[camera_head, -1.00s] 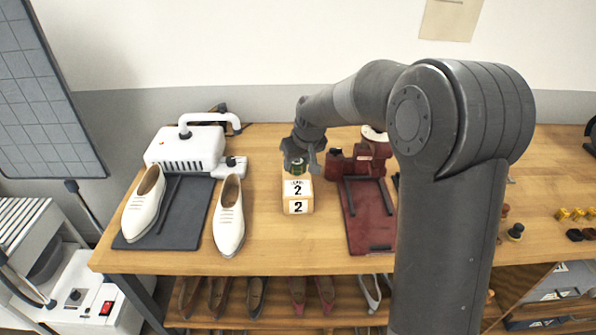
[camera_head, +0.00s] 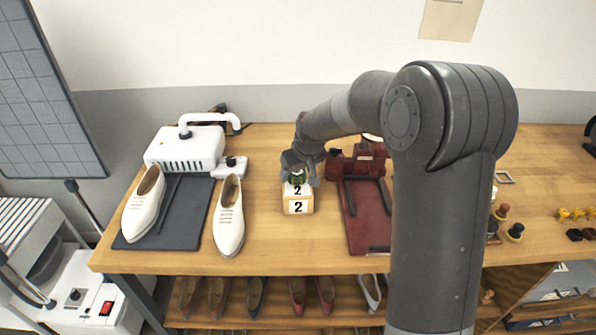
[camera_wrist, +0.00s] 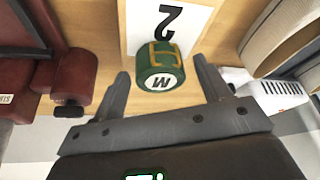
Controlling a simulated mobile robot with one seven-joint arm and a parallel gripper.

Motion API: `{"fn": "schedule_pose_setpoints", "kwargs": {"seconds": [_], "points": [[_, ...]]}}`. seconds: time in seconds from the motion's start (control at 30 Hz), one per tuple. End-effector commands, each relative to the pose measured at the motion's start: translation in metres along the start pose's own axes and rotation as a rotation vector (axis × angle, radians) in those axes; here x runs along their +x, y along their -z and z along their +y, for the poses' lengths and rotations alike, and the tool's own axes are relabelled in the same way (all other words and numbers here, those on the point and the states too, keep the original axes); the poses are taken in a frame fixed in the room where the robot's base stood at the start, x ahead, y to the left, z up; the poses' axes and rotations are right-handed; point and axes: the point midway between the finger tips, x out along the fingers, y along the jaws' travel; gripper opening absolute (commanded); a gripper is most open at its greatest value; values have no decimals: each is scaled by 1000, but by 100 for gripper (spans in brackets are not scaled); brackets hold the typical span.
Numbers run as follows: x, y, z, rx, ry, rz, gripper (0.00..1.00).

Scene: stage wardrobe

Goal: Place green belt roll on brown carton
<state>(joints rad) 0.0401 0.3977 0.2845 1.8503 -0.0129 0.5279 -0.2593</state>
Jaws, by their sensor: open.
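The green belt roll (camera_head: 297,178) has a white end with a dark mark, and it shows large in the wrist view (camera_wrist: 158,78). It appears to rest on the brown carton (camera_head: 298,207), over the top face near its back edge. The carton has white labels with a black 2 on top and front; its label also shows in the wrist view (camera_wrist: 187,22). My gripper (camera_head: 300,181) is over the carton with its fingers open, one on each side of the roll. In the wrist view, gaps show between the roll and both fingers (camera_wrist: 163,72).
A dark red device (camera_head: 369,215) stands close right of the carton. A dark mat (camera_head: 180,225) with cream shoes (camera_head: 229,215) and a white machine (camera_head: 186,147) are to the left. Bare wooden table (camera_head: 265,245) lies in front of the carton.

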Motion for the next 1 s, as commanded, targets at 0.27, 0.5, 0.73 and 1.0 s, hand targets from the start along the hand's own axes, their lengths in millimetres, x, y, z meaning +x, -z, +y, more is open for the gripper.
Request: {"fn": "schedule_pose_setpoints", "kwargs": {"seconds": [0.27, 0.5, 0.73, 1.0], "points": [[-9, 2, 0, 0, -1, 1, 70], [-53, 2, 1, 1, -3, 4, 70], [-99, 1, 0, 0, -2, 2, 70], [-122, 1, 0, 1, 0, 0, 70]]}}
